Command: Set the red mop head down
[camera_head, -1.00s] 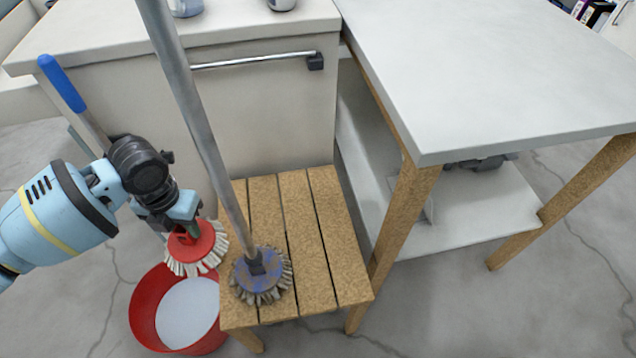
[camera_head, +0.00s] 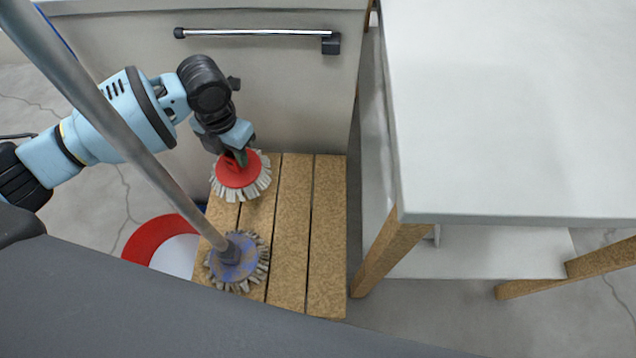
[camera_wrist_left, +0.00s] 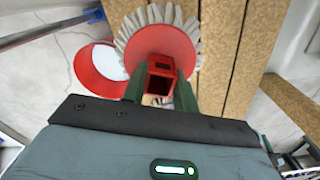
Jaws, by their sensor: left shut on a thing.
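The red mop head (camera_head: 238,172) has a red round top with a fringe of whitish bristles. My left gripper (camera_head: 238,158) is shut on it from above. The mop head is over the back left part of the slatted wooden stool (camera_head: 292,215); I cannot tell whether it touches the slats. In the left wrist view the mop head (camera_wrist_left: 160,45) shows in front of the gripper (camera_wrist_left: 160,88), its red socket between the green fingers. My right gripper is not in view.
A blue mop head (camera_head: 236,262) on a long grey pole stands on the stool's front left. A red bucket (camera_head: 150,236) is on the floor left of the stool. A white-topped table (camera_head: 510,120) stands right, a cabinet with a bar handle (camera_head: 255,33) behind. The stool's right slats are bare.

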